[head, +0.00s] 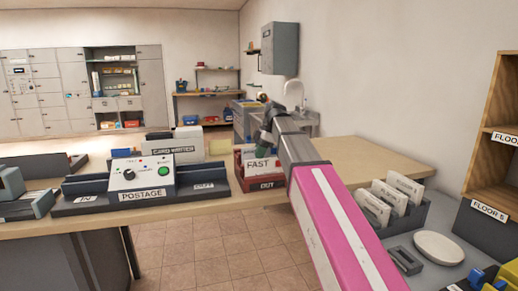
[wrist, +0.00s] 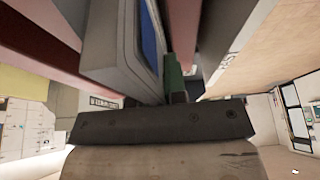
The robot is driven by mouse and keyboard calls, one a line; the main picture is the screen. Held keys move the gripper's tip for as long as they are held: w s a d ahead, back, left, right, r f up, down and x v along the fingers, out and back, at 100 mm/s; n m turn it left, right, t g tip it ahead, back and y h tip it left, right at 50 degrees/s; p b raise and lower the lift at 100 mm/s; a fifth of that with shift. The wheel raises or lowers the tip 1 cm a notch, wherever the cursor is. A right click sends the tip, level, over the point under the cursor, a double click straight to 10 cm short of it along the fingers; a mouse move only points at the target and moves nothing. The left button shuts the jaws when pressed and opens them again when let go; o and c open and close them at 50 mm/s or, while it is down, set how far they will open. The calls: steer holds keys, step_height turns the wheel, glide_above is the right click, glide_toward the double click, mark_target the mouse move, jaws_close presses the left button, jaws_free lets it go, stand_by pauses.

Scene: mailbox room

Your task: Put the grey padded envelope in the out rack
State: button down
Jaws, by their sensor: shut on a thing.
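The out rack (head: 262,185) is a dark red holder marked OUT on the table, left of my arm in the head view. A pale card marked FAST (head: 262,164) stands at it. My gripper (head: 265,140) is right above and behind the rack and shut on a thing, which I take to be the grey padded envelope. In the wrist view a thick grey slab with a blue face (wrist: 125,50) is close in front of my gripper (wrist: 172,98), beside a dark red wall (wrist: 45,25). The gripper hides most of the held thing, so its depth in the rack cannot be told.
The postage machine (head: 140,175) stands left of the rack, between trays marked IN and OUT. On the right are a grey holder with several envelopes (head: 390,200), a white dish (head: 438,248) and wooden shelves (head: 490,150).

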steer(key=shift+s, duration=0.1)
steer(key=c, duration=1.1)
jaws_free()
steer(key=shift+w+a+r, duration=0.15)
steer(key=shift+w+r, duration=0.05)
steer(key=shift+w, duration=0.1)
steer(key=shift+c, duration=0.5)
steer(key=shift+r, duration=0.1)
steer(key=shift+w+a+r, duration=0.1)
steer(key=shift+r, duration=0.75)
steer(key=shift+o, duration=0.5)
steer(key=shift+r, duration=0.35)
steer(key=shift+s+r, duration=0.2)
steer(key=shift+r, duration=1.85)
steer(key=shift+d+r, duration=0.1)
steer(key=shift+d, duration=0.1)
